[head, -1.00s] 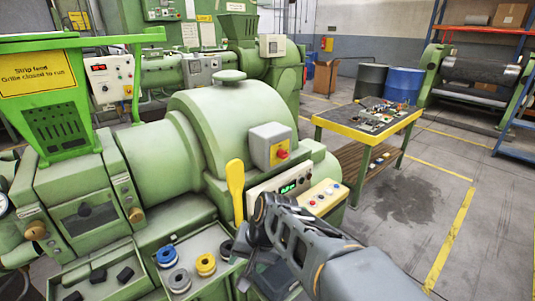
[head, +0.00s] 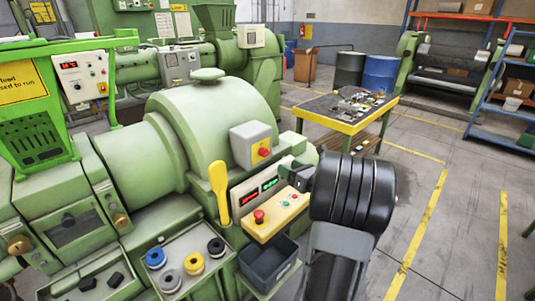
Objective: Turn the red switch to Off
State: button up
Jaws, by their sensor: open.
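The red switch (head: 264,152) is a small red knob on a yellow plate. It sits on the front of a grey box (head: 243,135) on the green extruder's right end. Its exact turn position is too small to read. My gripper (head: 301,176) is mostly hidden behind the black ribbed part of my arm. Only a dark grey bit of it shows, right of and below the switch, by the right end of the display panel. It is open and does not appear to touch the switch.
A dark grey bin (head: 270,265) and a tray of spools (head: 183,262) lie lower. A yellow-edged table (head: 333,122) stands behind.

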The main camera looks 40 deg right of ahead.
aim_at(268, 155)
jog(key=w, duration=0.3)
jog(key=w+a+p, duration=0.1)
jog(key=w, duration=0.3)
jog(key=w+p, duration=0.1)
jog(key=w, duration=0.3)
jog(key=shift+a, duration=0.25)
jog(key=shift+f, duration=0.1)
jog(key=c, duration=0.9)
